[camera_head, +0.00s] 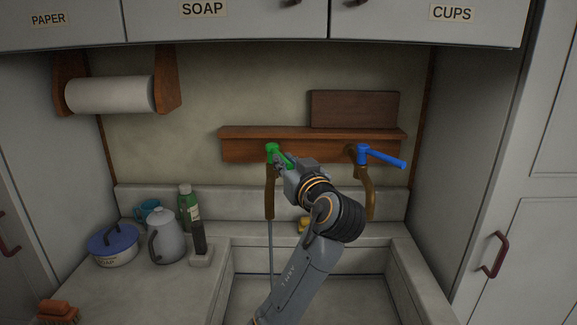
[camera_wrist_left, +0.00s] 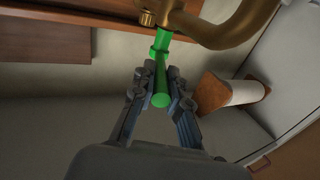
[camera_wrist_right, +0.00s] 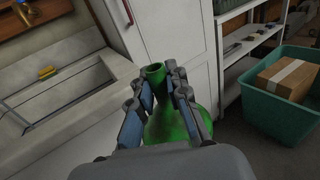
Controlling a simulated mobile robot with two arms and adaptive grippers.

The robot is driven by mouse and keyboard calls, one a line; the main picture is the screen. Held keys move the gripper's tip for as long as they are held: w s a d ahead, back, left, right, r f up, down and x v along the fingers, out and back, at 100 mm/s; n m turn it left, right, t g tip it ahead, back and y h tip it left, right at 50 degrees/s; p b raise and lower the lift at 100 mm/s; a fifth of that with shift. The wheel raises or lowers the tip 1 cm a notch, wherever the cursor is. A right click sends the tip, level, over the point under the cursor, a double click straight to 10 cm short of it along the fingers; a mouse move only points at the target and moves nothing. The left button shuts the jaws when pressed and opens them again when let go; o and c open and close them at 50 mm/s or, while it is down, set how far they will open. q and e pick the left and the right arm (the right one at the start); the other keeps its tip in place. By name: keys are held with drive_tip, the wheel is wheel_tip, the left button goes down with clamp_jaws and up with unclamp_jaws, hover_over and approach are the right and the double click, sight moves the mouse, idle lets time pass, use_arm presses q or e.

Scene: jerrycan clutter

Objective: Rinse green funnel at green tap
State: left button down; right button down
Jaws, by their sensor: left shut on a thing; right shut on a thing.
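The green tap (camera_head: 272,150) is on the left of the wooden ledge, with a brass spout. A thin pale stream (camera_head: 271,250) runs down below the spout toward the sink. My left gripper (camera_head: 287,165) is at the tap's green handle; in the left wrist view the fingers (camera_wrist_left: 158,80) are shut on the handle (camera_wrist_left: 161,85). The green funnel (camera_wrist_right: 165,125) shows in the right wrist view, narrow neck upward. My right gripper (camera_wrist_right: 155,90) is shut on it, away from the sink. The right arm and funnel are not in the head view.
A blue tap (camera_head: 380,156) is to the right of the green one. A kettle (camera_head: 168,240), a green bottle (camera_head: 188,208) and a blue-lidded pot (camera_head: 112,248) stand on the left counter. A teal crate (camera_wrist_right: 285,115) holding a cardboard box is beside shelves.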

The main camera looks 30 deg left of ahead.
idle(0.3)
use_arm(q)
drive_tip(key=c, duration=1.3)
unclamp_jaws()
drive_tip(key=shift+c, duration=0.2)
drive_tip(key=v, duration=1.2)
